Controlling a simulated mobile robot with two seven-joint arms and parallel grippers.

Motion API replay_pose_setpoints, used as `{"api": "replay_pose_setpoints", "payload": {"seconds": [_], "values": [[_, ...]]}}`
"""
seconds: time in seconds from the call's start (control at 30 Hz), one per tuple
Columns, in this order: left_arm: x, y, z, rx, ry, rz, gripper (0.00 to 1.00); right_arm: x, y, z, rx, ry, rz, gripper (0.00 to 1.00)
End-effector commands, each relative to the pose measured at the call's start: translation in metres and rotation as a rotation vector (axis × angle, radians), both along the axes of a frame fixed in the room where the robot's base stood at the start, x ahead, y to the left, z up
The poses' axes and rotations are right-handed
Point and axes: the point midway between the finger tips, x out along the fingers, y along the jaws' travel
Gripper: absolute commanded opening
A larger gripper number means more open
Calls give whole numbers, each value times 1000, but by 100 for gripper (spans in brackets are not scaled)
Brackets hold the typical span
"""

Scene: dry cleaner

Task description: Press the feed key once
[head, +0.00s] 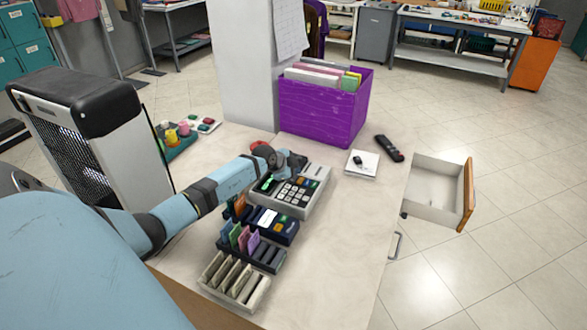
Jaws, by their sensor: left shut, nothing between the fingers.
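A grey desk machine (316,185) with a keypad and a small green display stands on the desk. I cannot make out which of its keys is the feed key; the labels are too small to read. My left gripper (292,164) is at the back left of this machine, over or close to its rear part, shut and empty. I cannot tell whether its tips touch the machine. The gripper and wrist hide part of the machine's back. My right gripper is not in view.
In front stand a dark blue device (285,232), racks with coloured cards and a pale sorter (255,297). A purple file box (318,113) is behind. A notepad (366,172) and black remote (389,148) lie right, beside an open drawer (425,210).

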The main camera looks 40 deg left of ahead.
Motion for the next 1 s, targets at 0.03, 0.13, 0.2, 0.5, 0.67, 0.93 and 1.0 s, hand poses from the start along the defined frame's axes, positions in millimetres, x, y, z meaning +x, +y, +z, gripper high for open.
{"api": "replay_pose_setpoints", "payload": {"seconds": [0.03, 0.13, 0.2, 0.5, 0.67, 0.93, 1.0], "values": [[0, 0, 0, 0, 0, 0, 0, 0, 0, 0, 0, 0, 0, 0], [0, 0, 0, 0, 0, 0, 0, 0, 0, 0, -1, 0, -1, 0], [0, 0, 0, 0, 0, 0, 0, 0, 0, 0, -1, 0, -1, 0], [0, 0, -5, -1, 0, 1, 0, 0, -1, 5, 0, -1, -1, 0], [0, 0, -8, 0, 0, 0, 0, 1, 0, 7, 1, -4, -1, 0], [0, 0, -9, 0, 0, 0, 0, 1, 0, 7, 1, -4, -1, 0], [0, 0, -9, 0, 0, 0, 0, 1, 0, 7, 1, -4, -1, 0]]}}
